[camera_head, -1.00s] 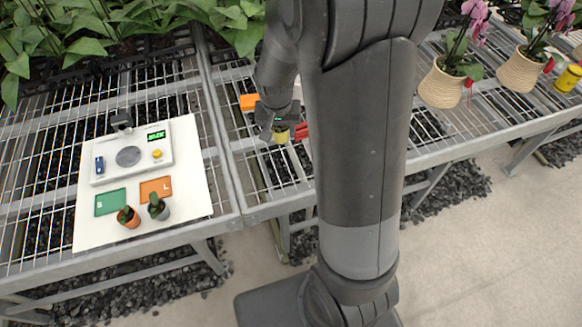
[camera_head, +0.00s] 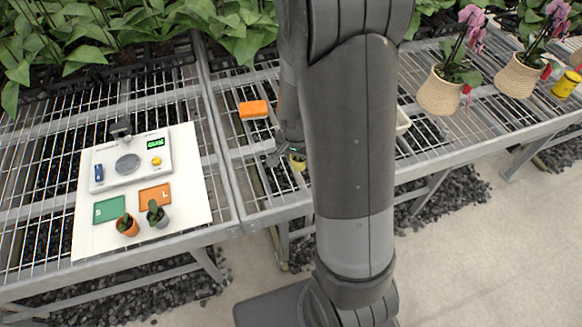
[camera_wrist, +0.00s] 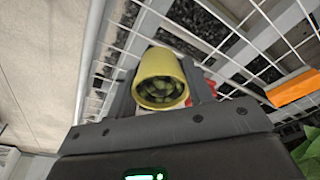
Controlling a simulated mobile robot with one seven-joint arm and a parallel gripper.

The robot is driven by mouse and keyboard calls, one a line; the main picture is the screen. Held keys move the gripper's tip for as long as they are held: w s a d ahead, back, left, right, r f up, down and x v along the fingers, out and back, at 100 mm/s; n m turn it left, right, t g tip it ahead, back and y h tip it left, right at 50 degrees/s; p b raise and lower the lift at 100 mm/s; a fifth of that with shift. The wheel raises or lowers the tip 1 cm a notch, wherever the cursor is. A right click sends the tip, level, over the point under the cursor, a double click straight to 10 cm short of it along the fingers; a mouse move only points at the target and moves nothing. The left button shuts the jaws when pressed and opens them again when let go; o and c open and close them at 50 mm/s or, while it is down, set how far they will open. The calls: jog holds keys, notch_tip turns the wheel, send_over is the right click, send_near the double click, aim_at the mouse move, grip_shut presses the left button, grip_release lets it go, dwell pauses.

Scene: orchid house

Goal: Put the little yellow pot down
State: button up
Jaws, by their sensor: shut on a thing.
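The little yellow pot (camera_head: 299,164) is in my gripper (camera_head: 285,156), near the front edge of the wire bench, partly hidden by my arm. In the wrist view the yellow pot (camera_wrist: 163,68) sits between the two fingers, with its open mouth towards the camera and green, rounded contents inside. My gripper (camera_wrist: 163,85) is shut on it. Bench wires show beyond the pot. I cannot tell whether its base touches them.
An orange block (camera_head: 254,109) lies on the bench behind my gripper. A red thing (camera_wrist: 210,87) shows beside the pot. A white board (camera_head: 195,200) with a scale (camera_head: 130,160) and two small potted plants is on the left. Bare wire lies left of my gripper.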

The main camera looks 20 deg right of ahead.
aim_at(292, 174)
jog(key=shift+w+a+f, duration=0.7)
jog(key=shift+a+f, duration=0.05)
jog(key=shift+a, duration=0.2)
jog(key=shift+f, duration=1.95)
jog(key=shift+f, duration=0.1)
jog(key=o, duration=1)
